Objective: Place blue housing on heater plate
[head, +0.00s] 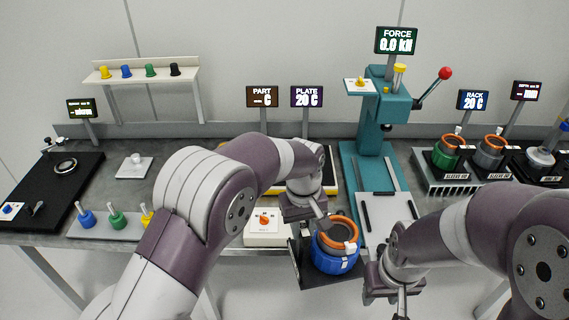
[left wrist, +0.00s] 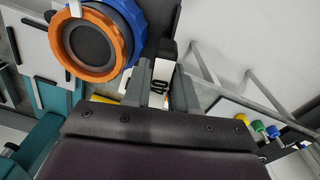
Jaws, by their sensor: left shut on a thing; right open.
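The blue housing (head: 337,263) has an orange ring on top and stands upright on a dark carrier (head: 304,272) in front of the bench's front edge. It also shows in the left wrist view (left wrist: 136,22), with its round dark opening. My left gripper (head: 318,214) is beside the housing's left rear side. In the left wrist view its fingers (left wrist: 166,82) are shut on a dark piece with a white mark beside the housing, seemingly part of the carrier. The heater plate (head: 328,170), yellow-edged, is partly hidden behind my left arm. My right gripper (head: 398,300) is open, lower right.
A control box (head: 265,226) with an orange knob sits left of the housing. A teal press (head: 383,125) stands behind, with a pale plate (head: 390,210) before it. Green (head: 447,152) and grey (head: 489,153) housings stand in the rack at right. Coloured pegs (head: 117,218) stand front left.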

